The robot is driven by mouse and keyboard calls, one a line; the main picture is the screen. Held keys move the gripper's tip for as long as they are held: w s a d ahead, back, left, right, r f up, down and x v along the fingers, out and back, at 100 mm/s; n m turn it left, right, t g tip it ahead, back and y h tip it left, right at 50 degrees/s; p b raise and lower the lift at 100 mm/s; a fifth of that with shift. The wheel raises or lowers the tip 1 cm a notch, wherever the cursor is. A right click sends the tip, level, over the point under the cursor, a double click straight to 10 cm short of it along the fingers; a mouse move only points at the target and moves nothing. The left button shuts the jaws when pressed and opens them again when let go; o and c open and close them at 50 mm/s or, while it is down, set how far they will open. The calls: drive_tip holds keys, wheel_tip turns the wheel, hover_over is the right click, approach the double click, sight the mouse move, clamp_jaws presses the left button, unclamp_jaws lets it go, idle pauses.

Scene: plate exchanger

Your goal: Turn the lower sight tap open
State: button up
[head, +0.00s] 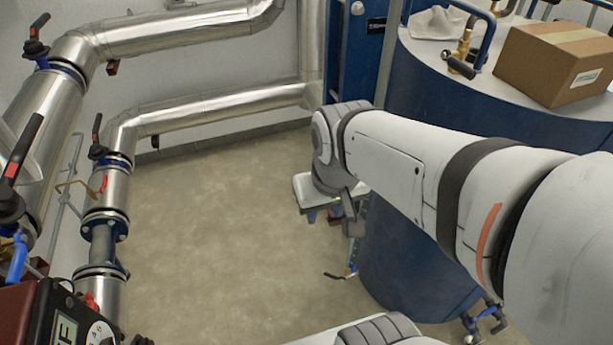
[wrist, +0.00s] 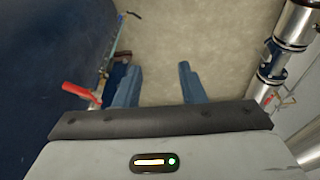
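The blue tank (head: 405,255) carries a thin upright sight tube (head: 352,262) on its left side, partly hidden by my arm. A small lever with a dark grip (head: 333,276) sticks out left from the tube's low end; it also shows in the wrist view (wrist: 133,14), and looks like the lower sight tap. A nearer red lever (wrist: 80,91) is beside the tube in the wrist view. My gripper (wrist: 158,76) is open and empty, its blue fingers apart over the floor. The tube and both levers lie left of the gap, and no finger visibly touches a lever.
Metal-clad pipes with valves (head: 104,180) run along the left and back walls. A cardboard box (head: 556,60) and a white cloth (head: 436,22) lie on the tank top. The concrete floor (head: 225,230) between is clear.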

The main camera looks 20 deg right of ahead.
drive_tip(key=shift+o, duration=0.5)
drive_tip(key=shift+a, duration=0.35)
drive_tip(key=g+h+b, duration=0.6)
drive_tip(key=h+b, duration=0.8)
drive_tip(key=b, duration=1.7)
hover_over(327, 276)
drive_tip(key=w+a, duration=0.1)
drive_tip(key=a, duration=0.4)
wheel_tip(327, 276, down, 65)
drive_tip(key=f+t+h+b, duration=0.1)
drive_tip(key=f+b, duration=0.1)
drive_tip(key=f, duration=0.5)
drive_tip(key=s+f+t+h+b, duration=0.1)
drive_tip(key=f+t+b, duration=0.1)
drive_tip(key=f, duration=0.6)
drive_tip(key=f+t+h+b, duration=0.1)
drive_tip(key=f+h+b, duration=0.1)
drive_tip(key=f, duration=0.5)
drive_tip(key=shift+s+d+f+n+b, duration=0.15)
drive_tip(key=shift+f+n+b, duration=0.15)
drive_tip(key=shift+b, duration=0.4)
drive_tip(key=d+b, duration=0.2)
drive_tip(key=d, duration=0.5)
drive_tip(key=shift+w+d, duration=0.2)
drive_tip(key=shift+d, duration=0.15)
drive_tip(key=shift+r, duration=0.1)
drive_tip(key=shift+c, duration=0.2)
clamp_jaws()
